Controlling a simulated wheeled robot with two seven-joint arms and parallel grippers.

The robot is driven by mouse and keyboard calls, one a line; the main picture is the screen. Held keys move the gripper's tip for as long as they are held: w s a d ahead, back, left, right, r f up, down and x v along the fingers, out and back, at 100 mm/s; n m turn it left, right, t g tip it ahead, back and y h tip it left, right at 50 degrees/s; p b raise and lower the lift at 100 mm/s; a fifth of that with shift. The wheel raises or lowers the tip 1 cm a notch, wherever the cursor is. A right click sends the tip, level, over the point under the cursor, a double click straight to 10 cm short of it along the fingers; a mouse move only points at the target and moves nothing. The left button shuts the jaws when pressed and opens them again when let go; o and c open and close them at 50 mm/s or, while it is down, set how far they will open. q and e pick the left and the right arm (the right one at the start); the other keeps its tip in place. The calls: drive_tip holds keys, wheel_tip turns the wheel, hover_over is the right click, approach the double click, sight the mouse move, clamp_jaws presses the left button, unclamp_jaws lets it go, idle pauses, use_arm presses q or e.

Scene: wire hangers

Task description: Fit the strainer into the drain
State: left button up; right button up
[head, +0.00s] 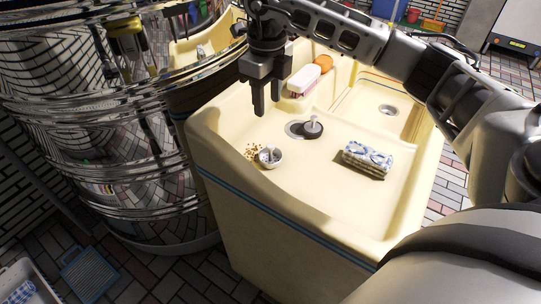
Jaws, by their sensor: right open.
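A cream sink (225,160) has two basins. In its nearer basin is a grey drain (294,129). A dark round piece with an upright pale knob (313,128) sits at the drain's right edge, partly overlapping it. A small pale round cup (270,158) with a dark middle lies to the lower left, beside brown crumbs; it looks like the strainer, though at this size I cannot be sure which piece is. My right gripper (266,107) is open and empty, fingers down, above the basin's left side. My left gripper is out of view.
A blue-and-white patterned sponge or cloth (367,159) lies on the right of the nearer basin. A white-backed brush (303,80) and an orange round thing (323,62) are toward the back. The other basin has its own drain (388,109). Shiny metal drums (90,110) stand close on the left.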

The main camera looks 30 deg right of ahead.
approach(270, 145)
drive_tip(key=f, duration=0.5)
drive_tip(key=shift+a+f+p, duration=0.1)
drive_tip(key=shift+a+p, duration=0.25)
drive_tip(key=shift+d+f+p, duration=0.2)
drive_tip(key=shift+f, duration=1.15)
drive_tip(key=shift+d+f+p, duration=0.2)
drive_tip(key=shift+f, duration=1.1)
clamp_jaws()
